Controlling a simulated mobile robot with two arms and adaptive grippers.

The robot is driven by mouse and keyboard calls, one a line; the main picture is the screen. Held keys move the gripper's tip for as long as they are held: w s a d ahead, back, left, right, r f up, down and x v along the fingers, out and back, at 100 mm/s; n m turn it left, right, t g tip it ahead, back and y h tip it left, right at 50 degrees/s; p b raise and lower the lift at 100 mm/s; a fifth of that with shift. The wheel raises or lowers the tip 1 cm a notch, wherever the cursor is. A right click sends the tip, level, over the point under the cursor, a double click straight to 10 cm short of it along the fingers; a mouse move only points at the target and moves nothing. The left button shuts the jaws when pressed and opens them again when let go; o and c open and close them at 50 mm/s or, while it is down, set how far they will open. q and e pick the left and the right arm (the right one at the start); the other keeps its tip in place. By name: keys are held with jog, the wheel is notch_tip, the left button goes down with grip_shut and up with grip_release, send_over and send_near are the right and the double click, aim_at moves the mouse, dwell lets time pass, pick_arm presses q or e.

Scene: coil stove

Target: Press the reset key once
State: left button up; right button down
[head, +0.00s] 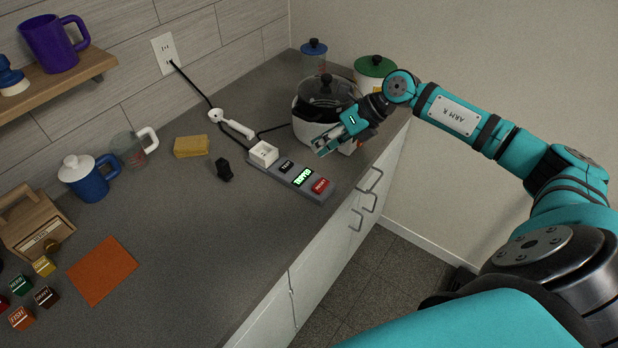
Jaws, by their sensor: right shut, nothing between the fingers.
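The reset key is the red key (320,186) at the near right end of a grey panel (327,195) on the counter. On the same panel are a black key (286,166), a green lit display (303,177) whose word is too small to read surely, and a white socket box (263,154) at the far left end. My right gripper (320,149) is shut and empty. It is in front of the white cooker, above the counter and apart from the red key. My left gripper is out of view.
A cooker (312,133) with a dark lid stands behind my right gripper. A black cord (192,84) runs from the wall outlet (165,53). A black plug-like piece (223,170) and a yellow sponge (191,146) lie left of the panel. The counter's front edge is close to it.

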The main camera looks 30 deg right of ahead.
aim_at(321, 182)
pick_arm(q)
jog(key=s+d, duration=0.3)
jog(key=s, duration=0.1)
pick_arm(e)
notch_tip(321, 182, down, 4)
jog(key=shift+s+r+b, duration=0.1)
jog(key=shift+b, duration=1.05)
notch_tip(321, 182, down, 5)
jog(key=b, duration=0.3)
jog(key=shift+r, duration=0.2)
jog(key=shift+f, duration=0.25)
pick_arm(q)
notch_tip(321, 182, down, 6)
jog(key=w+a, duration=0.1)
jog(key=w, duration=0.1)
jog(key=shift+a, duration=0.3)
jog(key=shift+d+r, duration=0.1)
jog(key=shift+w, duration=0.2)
jog(key=shift+b, duration=0.3)
pick_arm(e)
jog(key=shift+f, duration=0.1)
